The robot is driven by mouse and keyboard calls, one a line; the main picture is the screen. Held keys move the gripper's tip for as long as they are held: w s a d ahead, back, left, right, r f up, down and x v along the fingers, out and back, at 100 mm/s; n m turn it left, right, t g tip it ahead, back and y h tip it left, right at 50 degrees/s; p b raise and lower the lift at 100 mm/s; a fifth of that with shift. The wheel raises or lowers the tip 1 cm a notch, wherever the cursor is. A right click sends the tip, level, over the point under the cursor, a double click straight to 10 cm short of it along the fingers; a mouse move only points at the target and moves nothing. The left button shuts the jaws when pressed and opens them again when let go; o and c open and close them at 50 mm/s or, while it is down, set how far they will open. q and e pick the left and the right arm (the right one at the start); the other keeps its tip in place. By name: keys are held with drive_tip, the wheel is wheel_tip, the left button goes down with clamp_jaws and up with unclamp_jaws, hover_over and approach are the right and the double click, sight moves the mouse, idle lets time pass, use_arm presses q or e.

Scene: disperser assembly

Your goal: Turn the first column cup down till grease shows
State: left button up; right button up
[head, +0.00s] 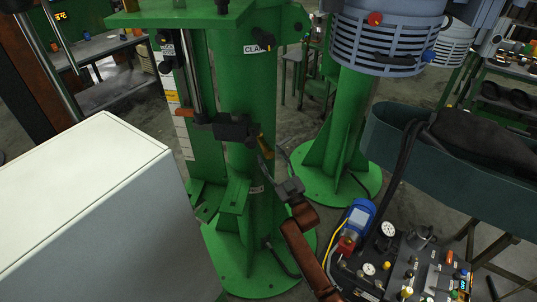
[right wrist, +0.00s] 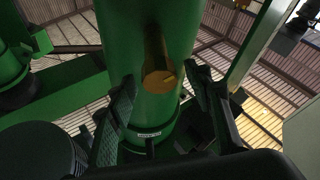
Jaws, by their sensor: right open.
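The brass-coloured column cup (head: 267,146) sticks out from the side of the green column (head: 246,95), just right of a dark clamp block. In the right wrist view the cup (right wrist: 159,62) shows its round end, between and beyond the fingers. My right gripper (head: 266,168) is just below the cup in the head view, its arm rising from the lower right. In the right wrist view its two dark fingers (right wrist: 163,105) are spread, with nothing between the tips. They look apart from the cup. No grease can be made out. My left gripper is not in view.
A white-topped cabinet (head: 75,190) fills the lower left. A second green column (head: 345,125) with a slatted grey housing (head: 385,40) stands behind at right. A control panel (head: 405,265) and a blue-green trough (head: 400,140) are on the right. A black hose hangs near the panel.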

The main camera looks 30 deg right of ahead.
drive_tip(key=shift+x, duration=0.9)
drive_tip(key=shift+c, duration=0.2)
